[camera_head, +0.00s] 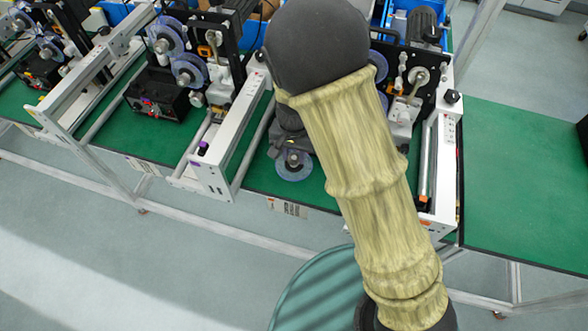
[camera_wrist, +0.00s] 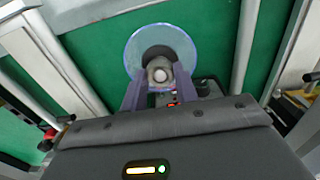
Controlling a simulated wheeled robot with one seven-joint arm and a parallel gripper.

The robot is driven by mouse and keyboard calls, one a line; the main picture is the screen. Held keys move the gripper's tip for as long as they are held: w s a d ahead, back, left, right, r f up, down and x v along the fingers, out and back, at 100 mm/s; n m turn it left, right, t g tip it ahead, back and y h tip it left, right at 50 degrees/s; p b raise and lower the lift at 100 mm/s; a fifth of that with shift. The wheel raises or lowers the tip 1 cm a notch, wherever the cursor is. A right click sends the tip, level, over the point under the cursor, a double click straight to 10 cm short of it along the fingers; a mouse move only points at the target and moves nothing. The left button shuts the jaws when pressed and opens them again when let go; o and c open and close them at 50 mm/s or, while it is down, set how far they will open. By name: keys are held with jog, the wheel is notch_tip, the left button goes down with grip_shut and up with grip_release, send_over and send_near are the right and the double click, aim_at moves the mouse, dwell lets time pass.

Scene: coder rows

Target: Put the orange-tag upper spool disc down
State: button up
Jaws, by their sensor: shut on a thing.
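The spool disc (camera_wrist: 160,34) is a clear, bluish round disc with a dark centre and a pale hub knob. My gripper (camera_wrist: 161,76) is shut on the hub, with one finger on each side. In the head view the disc (camera_head: 292,174) shows flat over the green mat, just below my gripper (camera_head: 292,154). I cannot tell whether it touches the mat. No orange tag can be made out on the disc itself. An orange mark (camera_head: 423,199) shows on the coder frame to the right.
White-framed coders stand in a row on the green-topped table (camera_head: 520,170). A purple-knobbed coder (camera_head: 204,149) is left of the disc. Bare green mat lies around the disc between the frames, and the table's front edge is close below. Blue bins stand behind.

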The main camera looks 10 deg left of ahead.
aim_at(294, 168)
jog(key=shift+f, duration=1.6)
jog(key=shift+f, duration=1.95)
jog(key=o, duration=1.1)
jog(key=shift+r, duration=0.1)
notch_tip(294, 168, up, 12)
jog(key=shift+f, duration=0.1)
